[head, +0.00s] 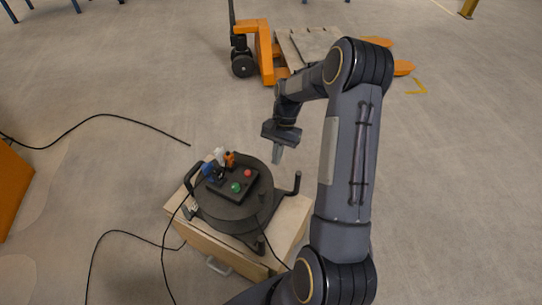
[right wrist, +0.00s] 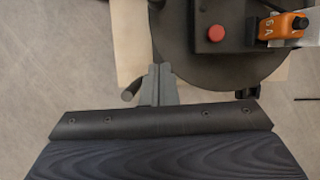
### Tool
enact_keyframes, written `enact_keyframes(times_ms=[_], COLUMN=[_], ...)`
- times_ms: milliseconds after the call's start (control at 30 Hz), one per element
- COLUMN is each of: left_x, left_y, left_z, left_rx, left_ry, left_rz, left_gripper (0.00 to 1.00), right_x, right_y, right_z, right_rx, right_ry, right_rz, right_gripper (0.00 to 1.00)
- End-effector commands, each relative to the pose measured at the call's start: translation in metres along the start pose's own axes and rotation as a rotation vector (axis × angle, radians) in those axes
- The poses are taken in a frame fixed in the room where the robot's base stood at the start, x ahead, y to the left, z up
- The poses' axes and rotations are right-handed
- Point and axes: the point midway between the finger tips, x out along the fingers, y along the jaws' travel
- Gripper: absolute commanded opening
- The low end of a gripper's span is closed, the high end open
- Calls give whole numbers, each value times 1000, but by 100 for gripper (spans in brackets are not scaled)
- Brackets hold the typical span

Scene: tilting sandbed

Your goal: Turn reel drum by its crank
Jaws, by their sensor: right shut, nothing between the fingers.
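The reel drum (head: 258,205) is a dark round body lying flat on a wooden box, with a control panel on its top. It also shows in the right wrist view (right wrist: 180,55). Dark upright posts stand at its right side (head: 297,183) and front (head: 261,245), and a curved dark handle (head: 193,177) is at its left; I cannot tell which is the crank. My right gripper (head: 277,156) is shut and empty, pointing down above the drum's far right edge. In the right wrist view its fingertips (right wrist: 160,70) are together, beside a dark rounded peg (right wrist: 131,91). My left gripper is not in view.
The panel has a red button (head: 248,173), a green button (head: 236,187) and blue, white and orange plugs. The wooden box (head: 290,226) has a metal handle in front. Black cables (head: 120,234) lie on the floor. An orange pallet truck (head: 265,52) stands behind.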

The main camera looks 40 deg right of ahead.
Motion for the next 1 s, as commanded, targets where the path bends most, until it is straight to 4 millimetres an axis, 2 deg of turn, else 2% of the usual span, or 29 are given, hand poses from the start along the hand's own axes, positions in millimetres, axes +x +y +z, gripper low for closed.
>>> enact_keyframes(times_ms=[33, 100, 333, 433, 600, 1000], left_x=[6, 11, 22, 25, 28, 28], left_y=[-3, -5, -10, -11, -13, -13], left_z=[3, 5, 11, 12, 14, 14], left_rx=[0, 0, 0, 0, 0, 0], left_ry=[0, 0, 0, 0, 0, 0], left_rz=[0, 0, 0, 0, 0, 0], left_gripper=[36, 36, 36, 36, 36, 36], right_x=[16, 32, 76, 79, 84, 84], right_y=[0, 1, 0, 0, 0, 0], right_z=[-1, -1, 2, 18, 33, 37], right_rx=[0, -1, -2, -4, -4, -3], right_ry=[-3, -3, -2, 1, 2, 1], right_rz=[2, 3, 1, 0, 0, 0], right_gripper=[0, 0, 0, 0, 0, 0])
